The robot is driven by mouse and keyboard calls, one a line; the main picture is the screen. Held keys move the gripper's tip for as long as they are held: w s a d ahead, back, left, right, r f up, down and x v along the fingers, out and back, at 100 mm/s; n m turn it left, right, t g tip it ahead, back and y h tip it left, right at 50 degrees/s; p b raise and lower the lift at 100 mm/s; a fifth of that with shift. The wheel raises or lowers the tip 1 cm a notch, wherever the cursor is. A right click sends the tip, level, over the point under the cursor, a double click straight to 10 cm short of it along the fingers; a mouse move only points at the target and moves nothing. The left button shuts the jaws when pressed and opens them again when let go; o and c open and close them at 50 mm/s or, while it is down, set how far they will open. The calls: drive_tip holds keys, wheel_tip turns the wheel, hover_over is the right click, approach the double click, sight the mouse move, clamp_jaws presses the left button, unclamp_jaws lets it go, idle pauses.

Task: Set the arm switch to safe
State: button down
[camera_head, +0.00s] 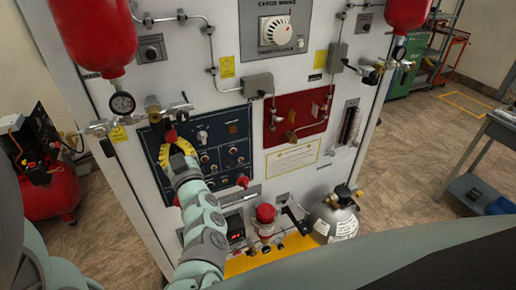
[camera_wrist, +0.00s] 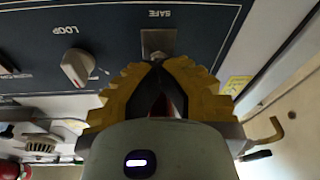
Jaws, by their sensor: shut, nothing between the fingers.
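The arm switch sits on a dark blue control panel (camera_head: 212,142). In the wrist view its small metal plate (camera_wrist: 158,41) shows below the upside-down word SAFE. The lever itself is mostly hidden by my fingertips, so I cannot tell its position. My gripper (camera_head: 172,140) has yellow toothed fingers and is at the upper left of the panel. In the wrist view my gripper (camera_wrist: 160,66) is shut and empty, its tips right at the plate's near edge. I cannot tell whether they touch the switch. A little red shows between the fingers.
A pressure gauge (camera_head: 122,104) and piping are left of the panel. A red panel (camera_head: 297,118) is to its right. A red-capped part (camera_head: 265,214) and a metal cylinder (camera_head: 333,219) stand below.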

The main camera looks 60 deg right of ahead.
wheel_tip(320, 180, down, 2)
drive_tip(key=t+h+b, duration=0.1)
drive_tip(key=t+b, duration=0.1)
drive_tip(key=b, duration=0.4)
drive_tip(key=t+h+b, duration=0.1)
drive_tip(key=t+b, duration=0.1)
drive_tip(key=b, duration=0.4)
drive_tip(key=n+t+b, duration=0.1)
drive_tip(key=t+b, duration=0.1)
drive_tip(key=b, duration=0.4)
drive_tip(key=shift+w+d+f+t+h+b, duration=0.2)
drive_tip(key=shift+t+h+b, duration=0.1)
drive_tip(key=shift+h+b, duration=0.1)
drive_tip(key=shift+t+b, duration=0.4)
drive_tip(key=c, duration=1.1)
unclamp_jaws()
drive_tip(key=shift+a+r, duration=0.1)
drive_tip(key=shift+r, duration=0.15)
drive_tip(key=v, duration=1.2)
drive_tip(key=shift+s, duration=0.1)
